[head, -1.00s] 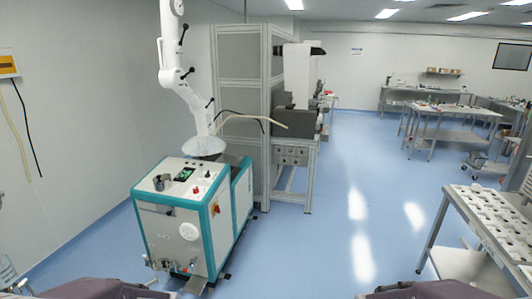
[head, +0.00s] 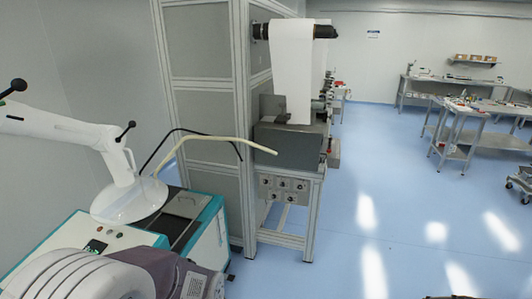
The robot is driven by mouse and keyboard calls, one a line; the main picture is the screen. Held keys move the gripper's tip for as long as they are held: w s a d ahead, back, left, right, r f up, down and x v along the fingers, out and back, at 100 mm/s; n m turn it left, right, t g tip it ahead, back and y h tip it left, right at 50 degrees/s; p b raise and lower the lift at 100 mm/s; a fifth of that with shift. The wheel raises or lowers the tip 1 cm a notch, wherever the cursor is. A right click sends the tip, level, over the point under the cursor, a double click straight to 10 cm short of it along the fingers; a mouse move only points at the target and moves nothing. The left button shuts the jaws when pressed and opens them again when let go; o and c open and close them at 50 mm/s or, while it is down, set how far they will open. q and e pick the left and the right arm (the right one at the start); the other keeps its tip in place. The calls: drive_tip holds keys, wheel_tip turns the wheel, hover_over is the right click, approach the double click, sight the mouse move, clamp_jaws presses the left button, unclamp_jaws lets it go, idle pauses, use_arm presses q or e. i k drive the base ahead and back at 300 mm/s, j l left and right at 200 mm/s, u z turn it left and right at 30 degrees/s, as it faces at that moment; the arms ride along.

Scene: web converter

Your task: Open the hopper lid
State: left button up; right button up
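A white and teal machine (head: 215,245) stands close at the lower left. A dark grey flat panel (head: 186,203) lies level on its top, partly hidden by a white extraction hood (head: 130,200). I cannot tell for sure whether this panel is the hopper lid, and no other lid shows clearly. My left arm covers the machine's near side at the bottom left. Only a sliver of my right arm shows at the bottom edge. Neither gripper is in view.
The hood hangs from a jointed white arm (head: 60,128) low over the machine top. Behind it stand a grey framed cabinet (head: 205,100) and a converter with a white web (head: 291,75).

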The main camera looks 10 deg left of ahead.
sight(185, 204)
drive_tip(key=i+u, duration=0.2)
drive_tip(key=i, duration=0.5)
drive_tip(key=i+l+u, duration=0.15)
drive_tip(key=i, duration=0.55)
drive_tip(key=i+u, duration=0.2)
drive_tip(key=u, duration=0.25)
drive_tip(key=i+u, duration=0.2)
drive_tip(key=u, duration=0.25)
drive_tip(key=i+l+u, duration=0.15)
drive_tip(key=u, duration=0.25)
drive_tip(key=i+l+u, duration=0.15)
drive_tip(key=u, duration=0.3)
drive_tip(key=i+l+u, duration=0.15)
drive_tip(key=u, duration=0.3)
drive_tip(key=i+l+u, duration=0.25)
drive_tip(key=u, duration=0.2)
drive_tip(key=i+l+u, duration=0.2)
drive_tip(key=l+u, duration=0.25)
